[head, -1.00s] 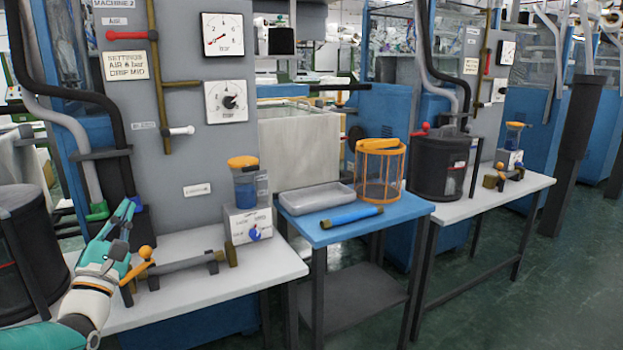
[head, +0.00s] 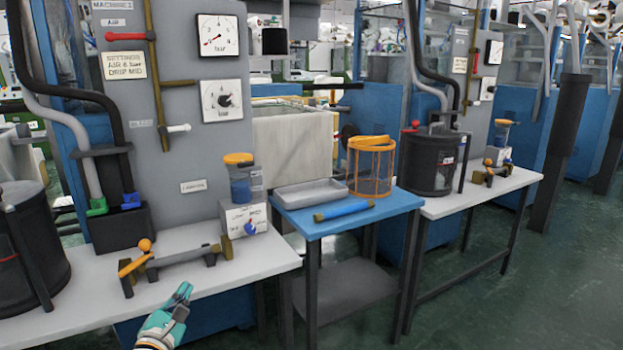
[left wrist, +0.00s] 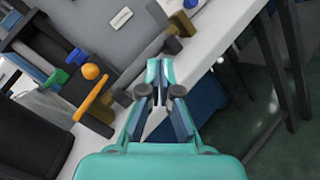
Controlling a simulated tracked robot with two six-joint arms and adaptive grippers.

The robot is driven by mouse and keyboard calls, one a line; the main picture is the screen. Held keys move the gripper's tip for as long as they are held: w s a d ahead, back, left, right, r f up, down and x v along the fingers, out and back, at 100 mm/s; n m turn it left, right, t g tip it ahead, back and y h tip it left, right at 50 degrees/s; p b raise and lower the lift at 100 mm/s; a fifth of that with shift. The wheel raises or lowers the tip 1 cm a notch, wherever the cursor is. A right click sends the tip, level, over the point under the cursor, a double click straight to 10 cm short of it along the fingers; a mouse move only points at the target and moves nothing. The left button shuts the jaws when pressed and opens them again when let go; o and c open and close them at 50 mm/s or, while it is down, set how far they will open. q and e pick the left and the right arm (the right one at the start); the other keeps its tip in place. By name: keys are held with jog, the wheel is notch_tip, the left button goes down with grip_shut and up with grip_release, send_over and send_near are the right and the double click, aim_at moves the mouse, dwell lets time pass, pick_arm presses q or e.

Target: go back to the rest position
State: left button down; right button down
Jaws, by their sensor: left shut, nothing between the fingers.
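My left gripper (head: 181,297) is shut and empty in the head view. It is at the front edge of the left white bench (head: 262,262), low in the picture. In the left wrist view its fingertips (left wrist: 153,68) are together, with the bench edge and floor beyond them. The grey bar fixture with an orange-knobbed lever (head: 143,252) lies on the bench behind the gripper, apart from it. My right gripper is not in any view.
A black bin (head: 32,240) stands on the bench at left. An orange-capped jar unit (head: 240,190) stands at the bench's right. A blue table (head: 330,226) holds a grey tray (head: 310,192), a blue tube (head: 345,211) and an orange basket (head: 371,168). Open floor lies at right.

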pick_arm(q)
jog(key=s+d+f+m+g+h, duration=0.1)
jog(key=s+d+f+m+g, duration=0.2)
jog(key=f, duration=0.6)
jog(key=s+d+f+m+g, duration=0.2)
jog(key=s+d+f+g, duration=0.15)
jog(key=s+f, duration=0.4)
jog(key=s+d+f+m+g+h, duration=0.1)
jog(key=s+d+f+m+g, duration=0.3)
jog(key=f, duration=0.7)
jog(key=s+d+f+m+g, duration=0.2)
jog(key=s+f+m+g, duration=0.1)
jog(key=s+m, duration=0.3)
jog(key=s+d+f+m+g+h, duration=0.1)
jog(key=s+d+f+m+g, duration=0.2)
jog(key=s, duration=0.5)
jog(key=s+f+m+g, duration=0.2)
jog(key=s+f+m, duration=0.1)
jog(key=s+m, duration=0.4)
notch_tip(320, 180, up, 30)
jog(key=p, duration=3)
jog(key=shift+s, duration=0.25)
jog(key=shift+d+f, duration=0.1)
jog(key=shift+s, duration=0.1)
